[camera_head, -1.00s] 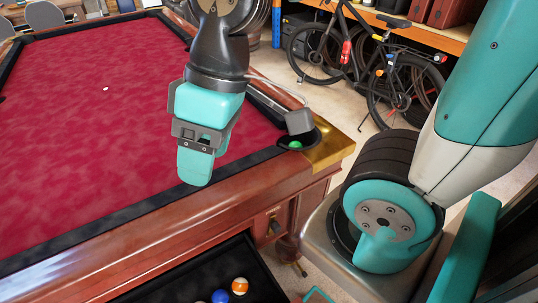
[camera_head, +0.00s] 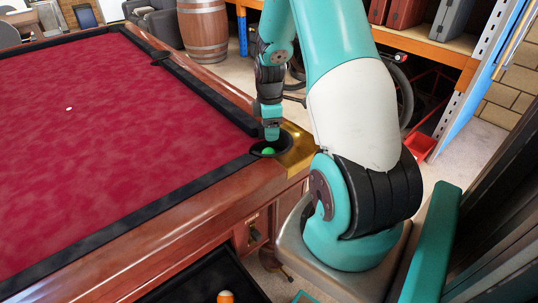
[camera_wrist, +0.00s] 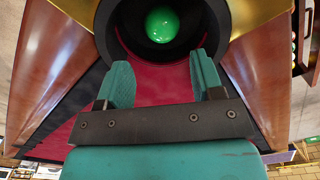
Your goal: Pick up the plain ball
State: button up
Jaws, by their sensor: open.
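A plain green ball (camera_head: 268,151) sits in the dark corner pocket (camera_head: 285,144) of the pool table. In the wrist view the green ball (camera_wrist: 161,24) lies inside the round black pocket (camera_wrist: 212,22), beyond my fingertips. My gripper (camera_head: 271,134) is just above the pocket, pointing down. In the wrist view my gripper (camera_wrist: 162,72) is open, its two teal fingers apart with nothing between them. The ball is near the line between the fingers but ahead of them, and I see no contact.
Brass corner trim (camera_head: 298,155) and a wooden rail surround the pocket. A black tray (camera_head: 205,280) below holds an orange-and-white ball (camera_head: 225,297). A barrel (camera_head: 203,30) stands behind.

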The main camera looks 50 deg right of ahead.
aim_at(269, 149)
notch_tip(269, 149, down, 10)
jog(key=shift+a+f+p, duration=0.15)
jog(key=shift+p, duration=0.45)
jog(key=c, duration=0.6)
